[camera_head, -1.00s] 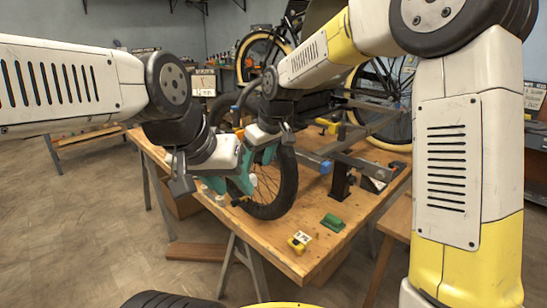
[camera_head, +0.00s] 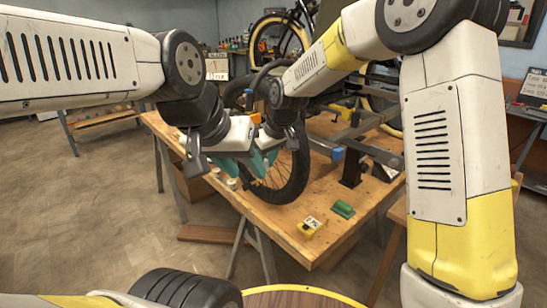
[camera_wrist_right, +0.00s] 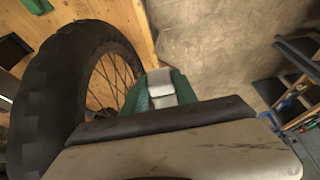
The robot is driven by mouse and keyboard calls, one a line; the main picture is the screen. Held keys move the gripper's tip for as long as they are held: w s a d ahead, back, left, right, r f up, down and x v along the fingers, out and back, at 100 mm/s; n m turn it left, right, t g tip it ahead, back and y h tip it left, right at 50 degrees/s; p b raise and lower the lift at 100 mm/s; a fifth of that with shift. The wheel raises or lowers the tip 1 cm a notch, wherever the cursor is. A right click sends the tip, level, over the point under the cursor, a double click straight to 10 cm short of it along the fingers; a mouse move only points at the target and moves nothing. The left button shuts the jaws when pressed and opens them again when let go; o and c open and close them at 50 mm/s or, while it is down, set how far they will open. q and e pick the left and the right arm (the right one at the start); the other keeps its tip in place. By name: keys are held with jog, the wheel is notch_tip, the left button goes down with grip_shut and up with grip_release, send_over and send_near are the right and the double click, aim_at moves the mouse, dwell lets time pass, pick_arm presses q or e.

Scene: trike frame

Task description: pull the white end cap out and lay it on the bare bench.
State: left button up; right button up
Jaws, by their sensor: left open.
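My left gripper (camera_head: 228,166) is in the middle of the head view, open, its teal parts low over the bench's left edge. My right gripper (camera_head: 262,160) is close to its right, beside the black wheel (camera_head: 288,178). The arms and gripper bodies cover much of this spot. In the right wrist view, a small white piece (camera_wrist_right: 161,88), which looks like the white end cap, sits between teal-green parts just beyond my right gripper's dark edge. I cannot tell whether the right jaws touch it. The wooden bench (camera_head: 285,226) stands below.
Bare wood shows between wheel and blocks.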

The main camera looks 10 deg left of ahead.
grip_shut()
jog(key=shift+s+d, duration=0.8)
jog(key=shift+d, duration=0.2)
jog(key=shift+s+d, duration=0.75)
jog(key=shift+d, duration=0.25)
jog(key=shift+r, duration=0.1)
